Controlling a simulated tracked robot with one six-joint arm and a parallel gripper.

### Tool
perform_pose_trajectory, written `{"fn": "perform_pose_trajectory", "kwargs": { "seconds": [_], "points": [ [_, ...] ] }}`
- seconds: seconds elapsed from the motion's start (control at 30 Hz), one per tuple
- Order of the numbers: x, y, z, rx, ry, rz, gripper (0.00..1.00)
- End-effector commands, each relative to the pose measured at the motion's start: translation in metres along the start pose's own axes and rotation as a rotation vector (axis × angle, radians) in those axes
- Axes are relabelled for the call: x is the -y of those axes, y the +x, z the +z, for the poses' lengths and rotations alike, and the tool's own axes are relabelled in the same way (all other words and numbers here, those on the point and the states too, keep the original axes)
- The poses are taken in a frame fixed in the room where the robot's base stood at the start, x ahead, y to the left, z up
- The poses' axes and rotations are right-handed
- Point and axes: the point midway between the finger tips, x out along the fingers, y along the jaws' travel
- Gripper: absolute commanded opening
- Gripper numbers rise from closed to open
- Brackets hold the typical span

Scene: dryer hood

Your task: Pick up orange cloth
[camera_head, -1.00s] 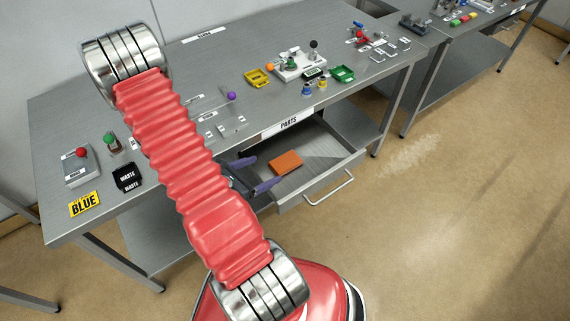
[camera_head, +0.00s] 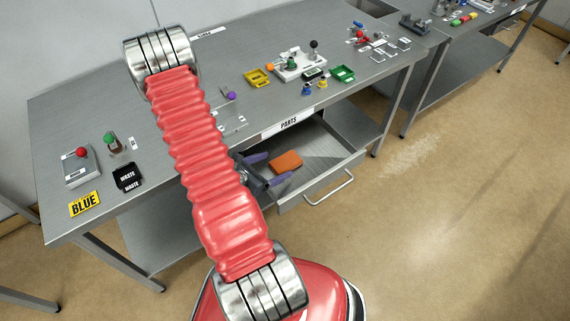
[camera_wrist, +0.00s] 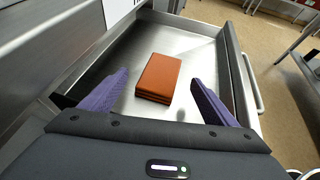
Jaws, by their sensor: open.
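The orange cloth (camera_head: 286,161) is a folded flat rectangle lying in the open drawer (camera_head: 330,160) under the table's front edge. In the wrist view the cloth (camera_wrist: 159,77) lies on the metal drawer floor, ahead of and between my fingers. My gripper (camera_head: 268,170) has purple fingers, spread apart and empty, to the left of and close to the cloth in the head view. The wrist view shows the gripper (camera_wrist: 155,92) open, with no finger touching the cloth. My red arm hides part of the table and the drawer's left side.
The drawer has raised walls, a front handle (camera_head: 330,193) and a PARTS label (camera_head: 289,123) above it. The tabletop holds a black waste box (camera_head: 127,177), a BLUE sign (camera_head: 85,204), a yellow tray (camera_head: 257,78) and a green tray (camera_head: 342,74). Open floor lies to the right.

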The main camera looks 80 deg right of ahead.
Motion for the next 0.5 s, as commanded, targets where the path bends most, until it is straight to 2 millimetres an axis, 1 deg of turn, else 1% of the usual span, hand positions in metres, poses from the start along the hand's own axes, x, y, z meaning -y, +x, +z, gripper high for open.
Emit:
{"fn": "perform_pose_trajectory", "kwargs": {
  "seconds": [0.3,0.4,0.5],
  "points": [
    [0.002,0.036,-0.004,0.000,0.001,-0.004,0.81],
    [0.002,0.044,-0.003,0.001,0.001,-0.003,0.81],
    [0.001,0.048,-0.003,0.000,0.000,-0.001,0.81]
  ]
}}
